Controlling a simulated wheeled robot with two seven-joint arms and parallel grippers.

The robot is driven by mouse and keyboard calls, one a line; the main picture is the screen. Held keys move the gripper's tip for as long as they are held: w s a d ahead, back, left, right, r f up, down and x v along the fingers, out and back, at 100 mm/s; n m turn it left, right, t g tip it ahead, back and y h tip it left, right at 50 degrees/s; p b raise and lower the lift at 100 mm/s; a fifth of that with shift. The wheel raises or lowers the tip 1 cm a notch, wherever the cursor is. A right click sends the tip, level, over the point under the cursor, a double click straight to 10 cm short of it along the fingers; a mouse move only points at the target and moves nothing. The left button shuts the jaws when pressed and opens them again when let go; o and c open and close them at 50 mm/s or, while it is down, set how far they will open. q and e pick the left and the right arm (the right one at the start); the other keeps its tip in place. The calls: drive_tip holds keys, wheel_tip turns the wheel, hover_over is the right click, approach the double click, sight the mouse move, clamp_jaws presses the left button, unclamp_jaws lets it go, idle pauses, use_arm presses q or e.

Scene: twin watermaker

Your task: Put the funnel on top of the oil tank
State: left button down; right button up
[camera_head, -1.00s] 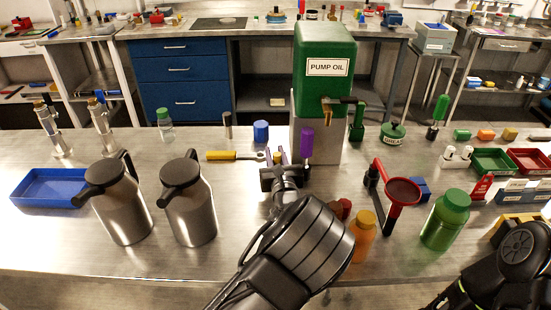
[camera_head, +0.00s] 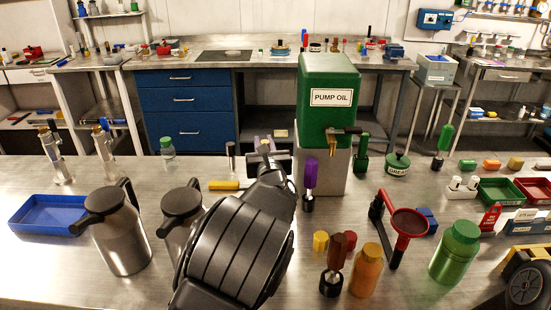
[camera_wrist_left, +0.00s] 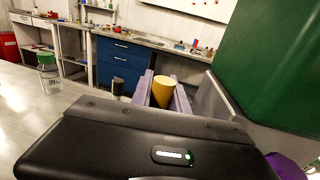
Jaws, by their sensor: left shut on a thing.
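The oil tank (camera_head: 325,95) is a green box labelled PUMP OIL on a metal stand, with a tap at its front right. My left gripper (camera_head: 265,147) is just left of the tank, its fingers shut on a yellow round thing. In the left wrist view this yellow thing (camera_wrist_left: 163,91) sits between the purple fingers; I cannot tell its full shape. The tank's green side (camera_wrist_left: 275,75) fills the right of that view. A red funnel-like piece with a round rim (camera_head: 409,222) stands at right on the bench, apart from my gripper. My right gripper is out of view.
Two metal jugs (camera_head: 122,240) stand at left beside a blue tray (camera_head: 48,211). A purple-handled tool (camera_head: 310,175) stands by the tank's front. An orange bottle (camera_head: 366,272) and a green bottle (camera_head: 455,252) stand at right. A yellow handle (camera_head: 223,185) lies left of my left gripper.

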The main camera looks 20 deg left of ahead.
use_arm(q)
drive_tip(key=w+a+b, duration=0.2)
drive_tip(key=w+a, duration=0.5)
drive_tip(key=a, duration=0.5)
drive_tip(key=shift+w, duration=0.2)
drive_tip(key=shift+r, duration=0.15)
